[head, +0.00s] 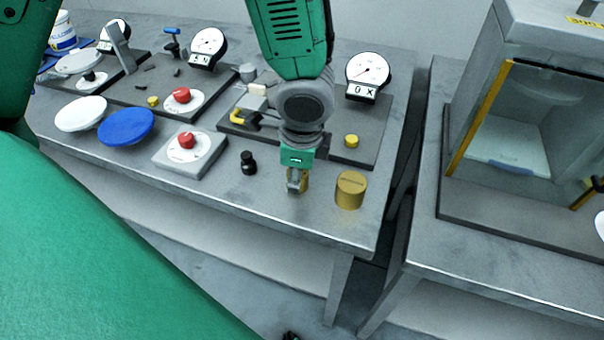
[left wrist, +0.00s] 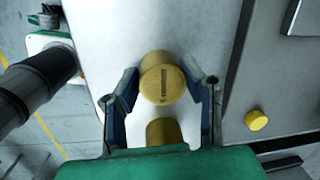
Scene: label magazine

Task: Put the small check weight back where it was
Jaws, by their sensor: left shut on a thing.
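My left gripper (head: 297,186) is low over the front of the grey table, pointing down. It is shut on a small brass weight (head: 304,180), mostly hidden by the fingers in the head view. In the left wrist view the round weight (left wrist: 163,78) sits between the two fingertips (left wrist: 165,88). I cannot tell whether it touches the table. A larger brass weight (head: 350,190) stands upright on the table just right of the gripper. In the left wrist view it is partly hidden (left wrist: 166,130) by the green palm. My right gripper is not in view.
A black knobbed piece (head: 248,162) and a grey box with a red button (head: 187,146) stand left of the gripper. Behind are a dark plate with a yellow knob (head: 351,141) and a dial (head: 368,70). A blue dish (head: 126,126) lies left; a glass-fronted cabinet (head: 520,110) stands right.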

